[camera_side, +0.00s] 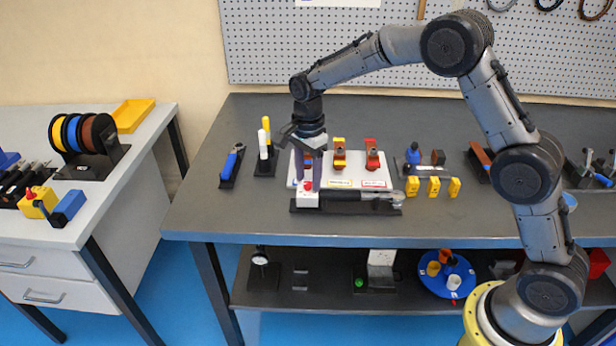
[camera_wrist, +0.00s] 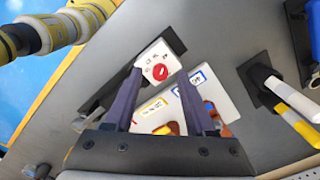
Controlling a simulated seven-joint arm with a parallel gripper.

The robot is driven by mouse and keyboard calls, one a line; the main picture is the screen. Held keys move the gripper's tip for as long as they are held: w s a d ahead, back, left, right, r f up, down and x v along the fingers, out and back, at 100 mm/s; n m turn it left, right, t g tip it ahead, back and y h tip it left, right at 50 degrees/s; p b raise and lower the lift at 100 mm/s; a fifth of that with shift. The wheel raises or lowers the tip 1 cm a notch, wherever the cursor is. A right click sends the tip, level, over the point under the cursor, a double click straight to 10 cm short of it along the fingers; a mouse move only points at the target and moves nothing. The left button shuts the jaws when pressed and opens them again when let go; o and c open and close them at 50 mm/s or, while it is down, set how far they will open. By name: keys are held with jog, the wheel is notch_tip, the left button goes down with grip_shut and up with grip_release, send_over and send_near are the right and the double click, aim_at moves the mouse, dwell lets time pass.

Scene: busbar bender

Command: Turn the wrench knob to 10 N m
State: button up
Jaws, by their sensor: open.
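The torque wrench (camera_side: 345,195) lies in a dark holder along the front of the bench, its metal head to the right. At its left end is a white block (camera_side: 308,199) with a red knob (camera_side: 308,187) on top. In the wrist view the red knob (camera_wrist: 160,72) sits on the white block (camera_wrist: 151,60), with small dark marks around it too small to read. My gripper (camera_side: 308,184) points down over the block, fingers apart. In the wrist view the knob shows between the fingertips of my gripper (camera_wrist: 158,76); I cannot tell whether they touch it.
A white board (camera_side: 345,177) with red and yellow clamp-like parts stands just behind the wrench. A blue-handled tool (camera_side: 231,165) and white-and-yellow sticks (camera_side: 265,145) are to the left. Yellow blocks (camera_side: 434,187) stand to the right. The front left bench surface is clear.

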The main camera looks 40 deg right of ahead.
jog(key=shift+f, duration=0.3)
grip_shut()
